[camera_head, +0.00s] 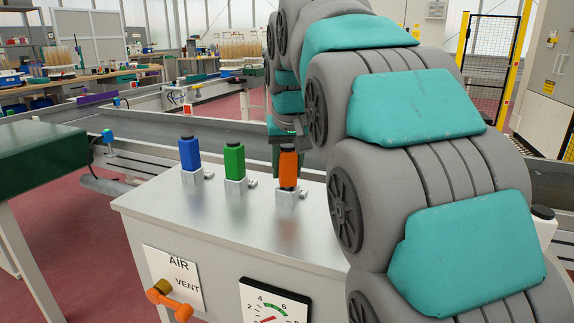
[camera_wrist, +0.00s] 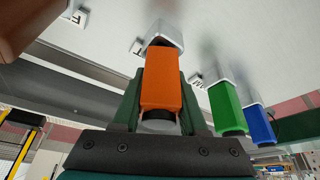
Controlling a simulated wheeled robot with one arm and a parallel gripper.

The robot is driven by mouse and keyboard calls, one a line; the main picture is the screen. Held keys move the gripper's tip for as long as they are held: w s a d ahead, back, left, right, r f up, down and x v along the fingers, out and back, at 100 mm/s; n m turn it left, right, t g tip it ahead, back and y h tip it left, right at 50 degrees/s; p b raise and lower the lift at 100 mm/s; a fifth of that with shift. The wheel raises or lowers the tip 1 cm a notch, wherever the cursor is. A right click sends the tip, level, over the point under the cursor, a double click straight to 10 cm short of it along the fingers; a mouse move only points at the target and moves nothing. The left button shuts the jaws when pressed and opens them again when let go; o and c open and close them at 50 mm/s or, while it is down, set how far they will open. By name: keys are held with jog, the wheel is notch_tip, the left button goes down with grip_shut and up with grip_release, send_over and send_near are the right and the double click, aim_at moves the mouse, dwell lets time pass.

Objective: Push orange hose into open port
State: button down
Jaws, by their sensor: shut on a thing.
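The orange hose connector (camera_head: 288,168) stands upright at a silver port (camera_head: 287,198) on top of the metal cabinet. In the wrist view the orange connector (camera_wrist: 160,82) sits between the two dark green fingers of my gripper (camera_wrist: 161,72). The fingers are shut on it. Its far end meets the silver port (camera_wrist: 165,34) there. I cannot tell how deep it is seated. In the head view my gripper (camera_head: 287,137) is at the connector's upper end, partly hidden by my arm. No hose line is clearly visible.
A green connector (camera_head: 234,160) and a blue connector (camera_head: 189,153) stand in silver ports to the left. The cabinet front has an orange valve handle (camera_head: 170,302) beside the AIR/VENT label and a gauge (camera_head: 273,306). A conveyor (camera_head: 150,128) runs behind. My arm blocks the right side.

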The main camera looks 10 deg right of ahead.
jog(key=shift+f, duration=0.45)
jog(key=shift+c, duration=1.8)
grip_release()
